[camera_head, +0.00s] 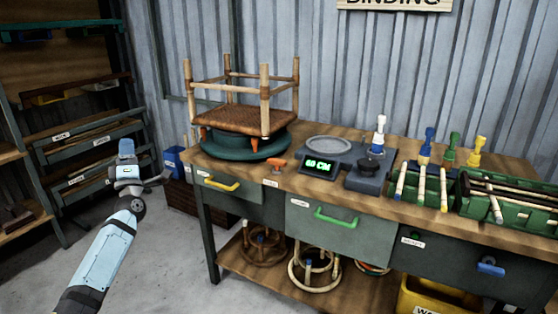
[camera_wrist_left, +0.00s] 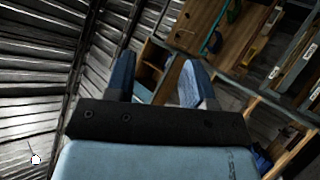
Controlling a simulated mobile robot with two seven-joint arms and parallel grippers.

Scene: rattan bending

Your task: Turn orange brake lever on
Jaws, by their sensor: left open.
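The orange brake lever (camera_head: 277,165) sits near the front edge of the wooden workbench (camera_head: 330,195), just right of the green round turntable (camera_head: 232,148). An upturned woven stool (camera_head: 235,115) rests on the turntable. My left gripper (camera_head: 127,148) is raised left of the bench, well apart from the lever. In the left wrist view its two blue fingers (camera_wrist_left: 158,82) are spread with nothing between them, and the lever does not show there. My right gripper is in neither view.
A scale with a green display (camera_head: 318,168) stands right of the lever. Green trays (camera_head: 425,180) with tools fill the right side. Drawers with yellow (camera_head: 222,184) and green handles (camera_head: 336,217) face front. Shelves (camera_head: 85,150) stand left. The floor before the bench is clear.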

